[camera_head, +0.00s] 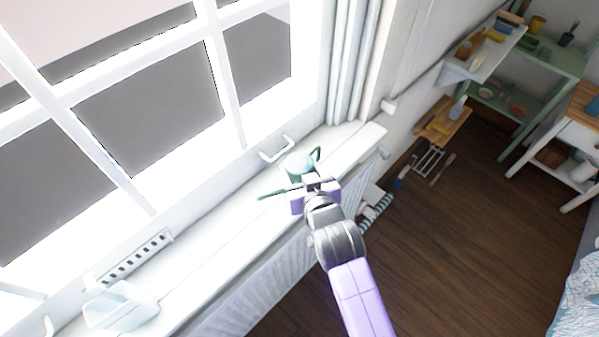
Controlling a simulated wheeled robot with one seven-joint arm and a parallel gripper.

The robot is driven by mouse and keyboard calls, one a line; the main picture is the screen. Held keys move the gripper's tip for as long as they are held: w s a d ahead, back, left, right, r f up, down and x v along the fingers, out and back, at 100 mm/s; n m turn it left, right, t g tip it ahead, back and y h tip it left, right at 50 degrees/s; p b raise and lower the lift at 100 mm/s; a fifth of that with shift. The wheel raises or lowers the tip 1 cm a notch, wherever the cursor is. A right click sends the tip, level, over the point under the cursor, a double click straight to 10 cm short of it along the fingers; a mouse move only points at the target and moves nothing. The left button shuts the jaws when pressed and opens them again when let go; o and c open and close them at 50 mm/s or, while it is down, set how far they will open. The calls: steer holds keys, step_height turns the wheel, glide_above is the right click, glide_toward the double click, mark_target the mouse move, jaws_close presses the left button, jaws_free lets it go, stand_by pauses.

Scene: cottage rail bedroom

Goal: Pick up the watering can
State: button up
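The watering can (299,161) stands on the white windowsill, with a pale round top, a dark green body, a handle on its right and a thin spout pointing left. My gripper (312,183) is right in front of the can and overlaps its lower body in the view. The purple gripper parts hide much of the can. I cannot tell whether the fingers touch it, or whether they are open or shut.
The windowsill (215,220) runs along the window above a radiator (262,285). A pale translucent container (120,306) sits at the sill's near left. A white window handle (276,148) is just behind the can.

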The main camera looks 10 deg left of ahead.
steer(key=shift+r, duration=0.1)
jaws_close()
steer(key=shift+r, duration=0.1)
step_height(320, 180, up, 20)
steer(key=b, duration=0.1)
stand_by(0.4)
